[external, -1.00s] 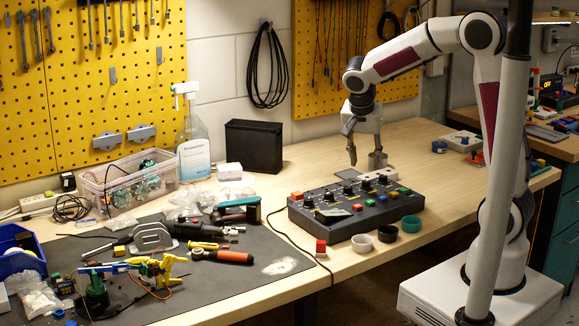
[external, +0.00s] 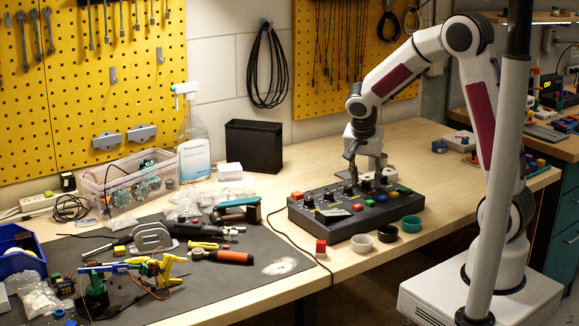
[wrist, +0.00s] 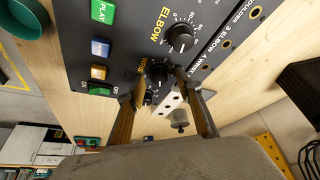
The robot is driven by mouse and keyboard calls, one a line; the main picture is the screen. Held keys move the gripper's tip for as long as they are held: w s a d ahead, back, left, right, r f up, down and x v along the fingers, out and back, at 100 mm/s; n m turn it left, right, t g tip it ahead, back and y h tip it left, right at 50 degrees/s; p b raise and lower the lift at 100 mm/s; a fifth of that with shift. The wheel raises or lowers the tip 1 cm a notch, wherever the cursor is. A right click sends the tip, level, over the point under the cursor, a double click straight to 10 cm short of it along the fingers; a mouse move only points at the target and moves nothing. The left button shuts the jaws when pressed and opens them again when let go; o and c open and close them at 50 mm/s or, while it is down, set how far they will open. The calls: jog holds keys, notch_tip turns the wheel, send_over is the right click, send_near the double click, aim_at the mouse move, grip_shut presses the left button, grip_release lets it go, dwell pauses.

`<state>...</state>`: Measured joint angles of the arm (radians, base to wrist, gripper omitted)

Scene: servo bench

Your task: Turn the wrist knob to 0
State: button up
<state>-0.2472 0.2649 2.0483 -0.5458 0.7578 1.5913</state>
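The control panel (external: 325,222) is a dark box with several black knobs and coloured buttons, on the front part of the bench. In the wrist view, the wrist knob (wrist: 158,73) is black with a white scale around it; its label is partly visible, and its setting is too small to read. My gripper (wrist: 160,82) is open, with one finger on each side of this knob; I cannot tell whether either finger touches it. In the external view my gripper (external: 366,176) points down at the panel's back edge, and the fingers partly hide the knobs there.
The elbow knob (wrist: 180,38) sits close beside the wrist knob. Green, blue and orange buttons line the panel, including a green one (wrist: 99,89). A grey mat with tools (external: 225,257) lies to the left.

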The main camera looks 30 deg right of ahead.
grip_shut()
